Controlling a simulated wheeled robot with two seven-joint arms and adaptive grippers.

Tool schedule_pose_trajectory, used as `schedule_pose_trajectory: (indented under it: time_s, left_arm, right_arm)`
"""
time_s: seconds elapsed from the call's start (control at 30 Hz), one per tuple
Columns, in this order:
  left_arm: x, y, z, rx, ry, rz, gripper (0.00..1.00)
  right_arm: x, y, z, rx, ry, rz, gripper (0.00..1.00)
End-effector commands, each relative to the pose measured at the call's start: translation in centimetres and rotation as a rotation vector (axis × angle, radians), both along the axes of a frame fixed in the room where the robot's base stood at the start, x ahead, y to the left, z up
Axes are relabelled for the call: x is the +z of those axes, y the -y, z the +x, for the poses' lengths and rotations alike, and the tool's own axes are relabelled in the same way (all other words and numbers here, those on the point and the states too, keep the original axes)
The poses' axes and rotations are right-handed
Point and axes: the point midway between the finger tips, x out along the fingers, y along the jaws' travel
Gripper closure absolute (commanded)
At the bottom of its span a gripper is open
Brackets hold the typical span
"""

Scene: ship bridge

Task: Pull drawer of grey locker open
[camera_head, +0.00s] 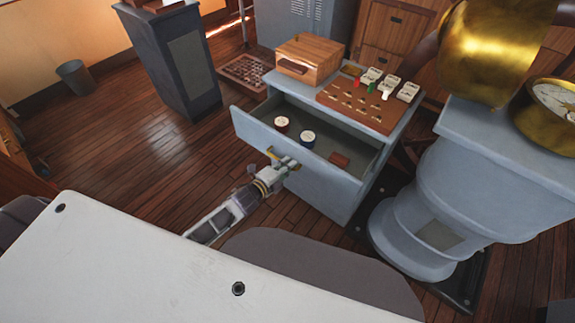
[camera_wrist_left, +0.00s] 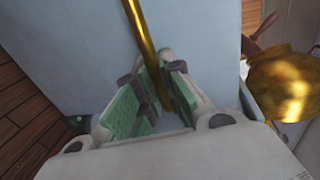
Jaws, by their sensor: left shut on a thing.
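The grey locker (camera_head: 325,200) stands right of centre in the head view. Its top drawer (camera_head: 250,132) is pulled out and its inside shows. My left gripper (camera_head: 278,170) is at the drawer front, shut on the brass bar handle (camera_head: 287,161). In the left wrist view the green-padded fingers (camera_wrist_left: 158,95) close around the brass bar (camera_wrist_left: 145,45) against the pale grey front. My right gripper is not in view.
A wooden box (camera_head: 308,60) and a wooden board (camera_head: 365,100) with small labelled items sit on the locker top. A grey pedestal with brass instruments (camera_head: 480,165) stands close on the right. A dark cabinet (camera_head: 172,62) stands at the back left. The wood floor (camera_head: 130,130) left of the drawer is clear.

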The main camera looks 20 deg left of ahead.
Motion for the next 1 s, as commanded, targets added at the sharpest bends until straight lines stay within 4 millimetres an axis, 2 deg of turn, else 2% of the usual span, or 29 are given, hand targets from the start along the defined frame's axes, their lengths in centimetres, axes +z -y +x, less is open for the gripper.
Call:
schedule_pose_trajectory:
  time_s: [0.03, 0.1, 0.33, 0.43, 0.67, 1.0]
  left_arm:
    - [-0.1, 0.0, 0.0, 0.0, -0.002, 0.001, 0.89]
    - [-0.1, 0.0, 0.0, 0.0, -0.002, 0.001, 0.81]
    - [0.0, 0.0, 0.0, 0.0, -0.001, 0.0, 0.81]
    - [0.0, 0.0, 0.0, 0.0, -0.001, 0.0, 0.81]
    - [0.1, -0.2, -0.5, 0.0, 0.0, 0.0, 0.81]
    - [0.5, -0.9, -2.6, -0.001, -0.001, 0.0, 0.81]
  right_arm:
    - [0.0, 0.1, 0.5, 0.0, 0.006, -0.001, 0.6]
    - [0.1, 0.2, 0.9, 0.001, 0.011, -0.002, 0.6]
    - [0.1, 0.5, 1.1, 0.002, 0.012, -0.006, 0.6]
    - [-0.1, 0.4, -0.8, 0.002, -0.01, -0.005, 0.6]
    - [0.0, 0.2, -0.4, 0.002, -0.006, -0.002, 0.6]
    - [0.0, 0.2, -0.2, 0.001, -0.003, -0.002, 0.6]
